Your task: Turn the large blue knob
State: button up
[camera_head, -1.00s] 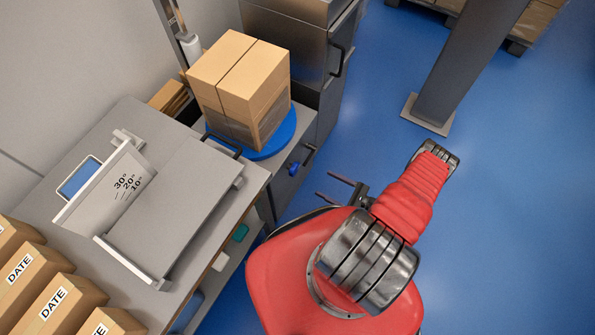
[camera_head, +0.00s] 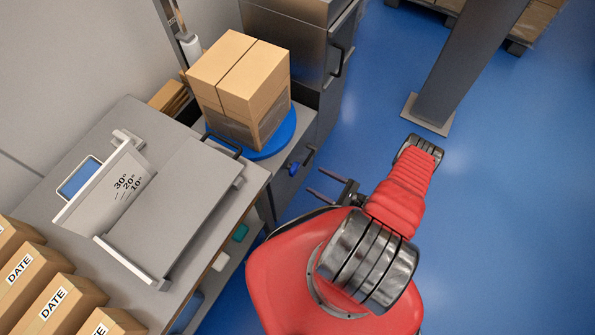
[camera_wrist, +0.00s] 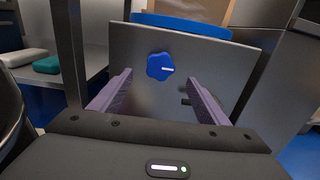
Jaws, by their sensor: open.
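The large blue knob (camera_wrist: 160,66) is a lobed knob with a white mark pointing right, on the grey front panel (camera_wrist: 125,50) of a cabinet. It sits between and beyond my open fingers in the wrist view. In the head view the knob (camera_head: 293,168) shows small on the cabinet side below the blue turntable. My gripper (camera_head: 317,181) is open and empty, its fingers pointing at the panel, apart from the knob. In the wrist view my gripper (camera_wrist: 160,90) shows both purple finger pads with a gap to the panel.
A dark handle (camera_head: 309,157) sticks out beside the knob. A carton (camera_head: 240,85) stands on the blue turntable (camera_head: 270,148) above. A grey table (camera_head: 75,165) with a tilting plate and DATE boxes is at left. Blue floor lies open at right; a grey post (camera_head: 465,65) stands there.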

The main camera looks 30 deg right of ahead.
aim_at(296, 170)
jog(key=shift+x, duration=4.85)
jog(key=c, duration=1)
jog(key=shift+a, duration=0.2)
jog(key=shift+c, duration=0.2)
